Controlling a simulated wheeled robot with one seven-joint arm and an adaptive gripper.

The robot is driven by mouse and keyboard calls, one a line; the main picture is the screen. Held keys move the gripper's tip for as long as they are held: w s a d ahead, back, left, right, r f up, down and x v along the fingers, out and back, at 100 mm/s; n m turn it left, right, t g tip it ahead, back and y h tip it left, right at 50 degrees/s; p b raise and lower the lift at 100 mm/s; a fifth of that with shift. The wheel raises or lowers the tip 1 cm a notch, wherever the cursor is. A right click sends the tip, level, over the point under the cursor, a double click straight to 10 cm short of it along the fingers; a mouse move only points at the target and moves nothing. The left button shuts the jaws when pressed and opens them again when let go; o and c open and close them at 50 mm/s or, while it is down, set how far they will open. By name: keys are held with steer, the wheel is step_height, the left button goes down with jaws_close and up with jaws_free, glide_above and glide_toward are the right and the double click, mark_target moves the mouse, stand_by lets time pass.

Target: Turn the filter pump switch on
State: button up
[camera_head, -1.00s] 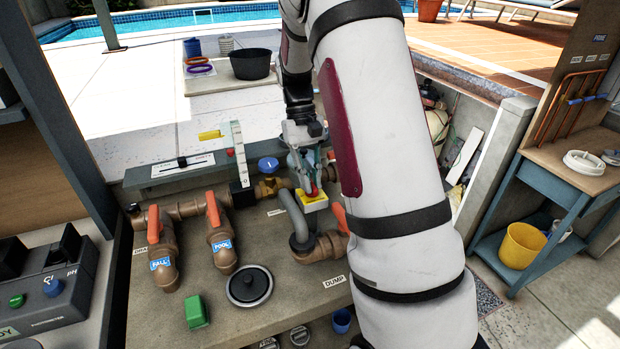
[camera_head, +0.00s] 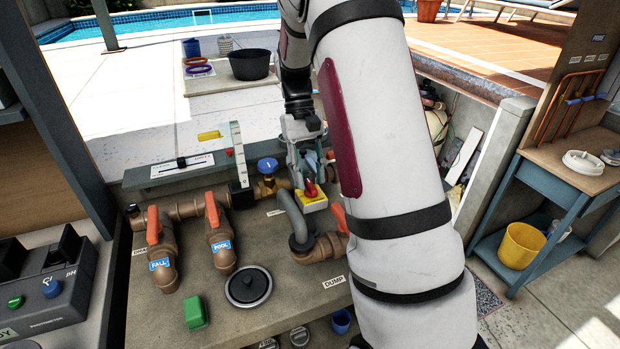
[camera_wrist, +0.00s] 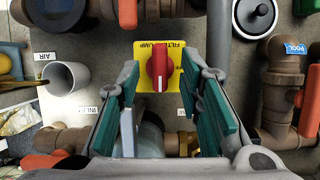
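The filter pump switch is a red knob (camera_head: 311,189) on a yellow plate (camera_head: 316,207), behind the bench's grey pipe bend. In the wrist view the red knob (camera_wrist: 160,66) stands with its long side and white mark upright in the picture. The yellow plate (camera_wrist: 146,82) carries upside-down lettering, partly readable as a pump label. My gripper (camera_head: 308,172) is just above and behind the knob. In the wrist view its teal-padded fingers (camera_wrist: 161,84) are spread, one on each side of the knob, with visible gaps. Nothing is held.
A blue-handled brass valve (camera_head: 268,166) is close left of my gripper. The grey pipe (camera_head: 292,215) and an orange valve handle (camera_head: 340,219) crowd the front. Brown pipes with orange handles (camera_head: 212,209) stand farther left. The paving behind is mostly clear.

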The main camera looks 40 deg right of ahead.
steer(key=v, duration=1)
steer(key=shift+r, duration=0.35)
steer(key=shift+w, duration=0.1)
steer(key=s+a+r+n+t+h, duration=0.1)
steer(key=s+a+r+n+t, duration=0.1)
steer(key=s+a+r+t, duration=0.55)
steer(key=s+a+f+n+t, duration=0.1)
steer(key=s+a+f+t, duration=0.1)
steer(key=s+a, duration=1)
steer(key=s, duration=0.3)
steer(key=shift+f, duration=0.35)
steer(key=shift+d, duration=0.1)
